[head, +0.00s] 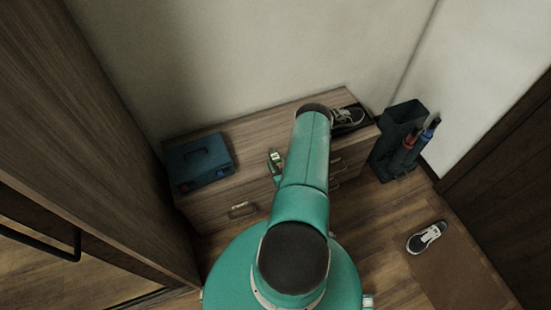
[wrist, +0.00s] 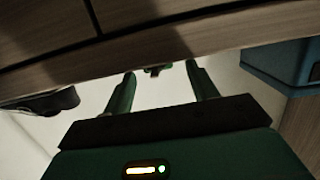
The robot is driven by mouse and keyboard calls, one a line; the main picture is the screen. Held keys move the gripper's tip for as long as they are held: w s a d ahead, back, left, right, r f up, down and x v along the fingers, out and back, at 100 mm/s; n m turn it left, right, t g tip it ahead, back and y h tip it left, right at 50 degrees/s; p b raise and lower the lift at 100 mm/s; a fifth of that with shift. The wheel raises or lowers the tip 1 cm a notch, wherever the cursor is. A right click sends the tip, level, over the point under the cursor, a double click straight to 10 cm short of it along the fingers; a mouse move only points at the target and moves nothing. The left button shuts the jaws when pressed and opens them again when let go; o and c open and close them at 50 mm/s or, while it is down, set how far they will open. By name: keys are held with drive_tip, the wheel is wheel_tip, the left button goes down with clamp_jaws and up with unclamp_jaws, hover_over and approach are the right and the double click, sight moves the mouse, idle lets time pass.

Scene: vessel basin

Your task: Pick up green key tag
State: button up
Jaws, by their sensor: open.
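My gripper (wrist: 162,88) is open, its two green fingers spread apart in the wrist view. A small dark green thing (wrist: 156,71), which looks like the green key tag, shows between and just beyond the fingertips, against the cabinet top's edge. The wrist picture looks upside down. I cannot tell whether the fingers touch it; the jaws are not closed on it. In the head view I cannot make out the tag. My arm hides part of the cabinet top there, and only a bit of my gripper's body shows beside it.
The wooden drawer cabinet (head: 215,207) stands against the wall. An umbrella stand (head: 398,125) is at right. Another sneaker (head: 427,236) lies by a brown mat (head: 455,270). A tall wardrobe (head: 110,130) is at left.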

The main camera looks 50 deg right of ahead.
sight(275, 158)
drive_tip(key=x, duration=0.2)
drive_tip(key=shift+w+d+f, duration=0.1)
drive_tip(key=shift+w+d, duration=0.05)
drive_tip(key=shift+w, duration=0.1)
drive_tip(key=c, duration=1.1)
